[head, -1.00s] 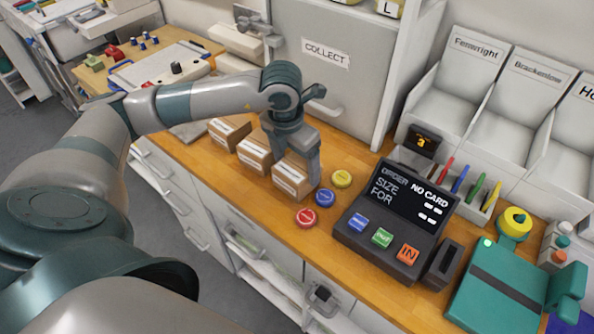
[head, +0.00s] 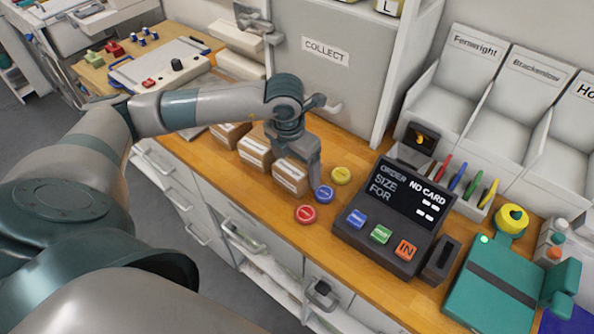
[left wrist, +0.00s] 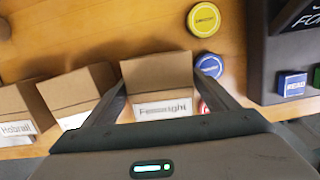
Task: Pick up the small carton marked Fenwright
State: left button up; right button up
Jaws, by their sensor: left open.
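The small carton marked Fenwright (left wrist: 160,70) is a brown open-topped-looking box with a white label; it is the nearest of a row of cartons, and in the head view it (head: 291,178) stands on the wooden counter. My left gripper (left wrist: 160,88) is open, its two fingers on either side of this carton; I cannot tell whether they touch it. In the head view the left gripper (head: 310,172) points down at the carton's right end and hides part of it. My right gripper is in neither view.
A middle carton (head: 254,151) and a far carton (head: 229,134) stand close by to the left. Yellow (head: 341,176), blue (head: 324,194) and red (head: 305,214) buttons lie close to the right, before the order terminal (head: 395,215). Sorting bins (head: 450,100) stand behind.

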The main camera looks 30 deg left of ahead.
aim_at(299, 162)
pick_arm(q)
jog(key=shift+f+b, duration=0.2)
jog(key=shift+b, duration=0.2)
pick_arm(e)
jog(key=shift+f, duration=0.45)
pick_arm(q)
jog(key=c, duration=1)
jog(key=shift+o, duration=0.2)
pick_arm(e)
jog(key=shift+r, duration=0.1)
pick_arm(q)
jog(key=shift+r+p, duration=0.35)
jog(key=shift+p, duration=0.2)
notch_tip(299, 162, up, 4)
jog(key=b, duration=0.2)
jog(key=shift+f+b, duration=0.1)
jog(key=shift+b, duration=0.25)
jog(key=d+r+b, duration=0.3)
jog(key=d+r, duration=0.4)
jog(key=d, duration=0.4)
jog(key=shift+w+d, duration=0.3)
jog(key=shift+d, duration=0.05)
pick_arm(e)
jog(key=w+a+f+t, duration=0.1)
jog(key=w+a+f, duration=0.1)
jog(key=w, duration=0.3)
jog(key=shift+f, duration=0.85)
